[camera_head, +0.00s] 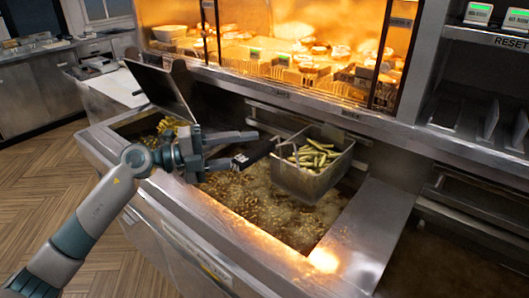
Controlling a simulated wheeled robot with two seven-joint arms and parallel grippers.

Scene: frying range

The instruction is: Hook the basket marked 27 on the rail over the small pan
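A metal basket (312,178) filled with green-yellow pieces is over the wide pan of bubbling oil (240,197), near its back edge. Its black handle (262,149) points left toward my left gripper (246,149) and bears a small pale label, too small to read. The handle's end lies between or just beside the two fingers; I cannot tell whether they grip it. A narrower pan (124,128) at the left holds yellow food, partly hidden by my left arm. A rail (290,119) runs along the back of the fryer. My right gripper is not in view.
A raised metal lid (162,92) stands behind the narrower pan. A lit, glass-fronted warming cabinet (290,60) fills the back. A bare steel ledge (372,228) lies right of the wide pan. Shelves with green-lit timers (478,13) stand at the far right.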

